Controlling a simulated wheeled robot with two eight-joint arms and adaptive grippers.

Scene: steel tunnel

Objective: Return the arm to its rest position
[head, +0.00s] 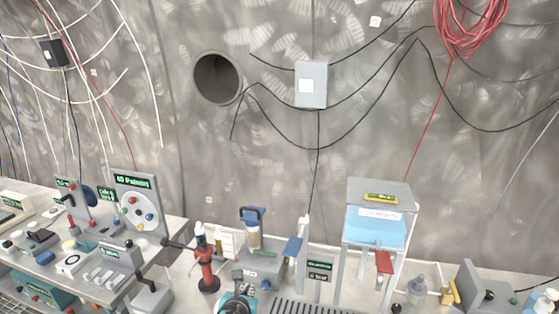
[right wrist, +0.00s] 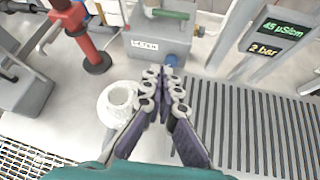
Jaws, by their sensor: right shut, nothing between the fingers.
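My right gripper (right wrist: 166,76) shows in the right wrist view with its two dark, jointed fingers together and nothing between them. Its fingertips are in front of a grey labelled box (right wrist: 160,45) with a blue knob; I cannot tell whether they touch it. In the head view, the teal part of my right gripper (head: 238,303) shows at the bottom edge, and its fingers are hard to make out. My left gripper is not in view.
A white round fitting (right wrist: 118,100) lies left of the fingers, and a slotted grate (right wrist: 245,125) lies right. A red stand (head: 207,272) is left of the arm. A grey frame with a blue tank (head: 375,228) stands to the right. Cables hang on the wall.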

